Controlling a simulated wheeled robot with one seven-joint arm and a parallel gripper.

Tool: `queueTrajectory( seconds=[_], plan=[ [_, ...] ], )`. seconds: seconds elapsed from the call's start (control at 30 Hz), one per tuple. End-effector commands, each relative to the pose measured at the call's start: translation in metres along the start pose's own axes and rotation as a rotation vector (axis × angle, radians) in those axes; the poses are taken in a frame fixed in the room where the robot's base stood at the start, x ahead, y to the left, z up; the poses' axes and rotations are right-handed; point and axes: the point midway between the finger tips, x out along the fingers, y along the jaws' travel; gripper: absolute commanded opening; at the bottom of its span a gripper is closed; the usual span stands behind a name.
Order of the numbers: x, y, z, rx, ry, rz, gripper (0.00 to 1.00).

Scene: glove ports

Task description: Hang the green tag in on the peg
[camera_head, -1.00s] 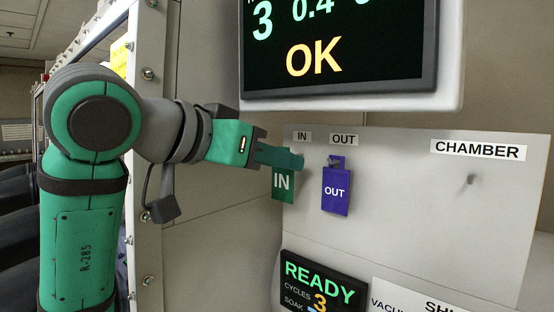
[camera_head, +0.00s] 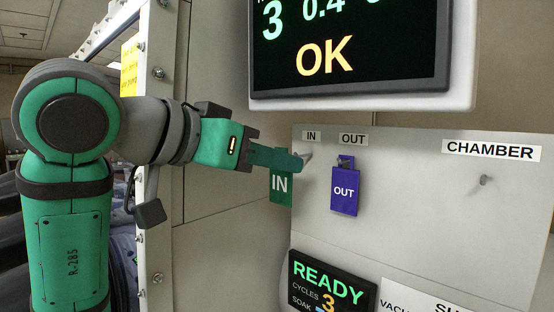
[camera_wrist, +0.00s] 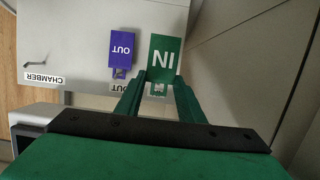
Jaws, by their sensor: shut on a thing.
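The green IN tag (camera_head: 281,192) hangs down from my gripper (camera_head: 299,162), which is shut on its upper part. In the wrist view the green tag (camera_wrist: 165,55) appears upside down between the finger ends of my gripper (camera_wrist: 160,86). The grey IN peg (camera_head: 308,157) shows just right of my fingertips, under the small IN label (camera_head: 312,136). The tag is left of this peg in the head view. Its hole is hidden there by my fingers, and I cannot tell the depth gap to the peg.
A purple OUT tag (camera_head: 345,191) hangs on the neighbouring peg, close to the right. A bare peg (camera_head: 485,182) sits under the CHAMBER label (camera_head: 490,150). A large screen (camera_head: 350,45) overhangs above, and a READY display (camera_head: 328,283) is below. A metal frame post (camera_head: 158,180) stands left.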

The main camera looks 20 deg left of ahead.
Motion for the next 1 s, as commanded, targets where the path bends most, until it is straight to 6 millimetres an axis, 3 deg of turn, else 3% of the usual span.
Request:
queueTrajectory(
  seconds=[1.0],
  plan=[
    [-0.034,0.000,0.009,0.000,0.001,0.000,0.14]
  ],
)
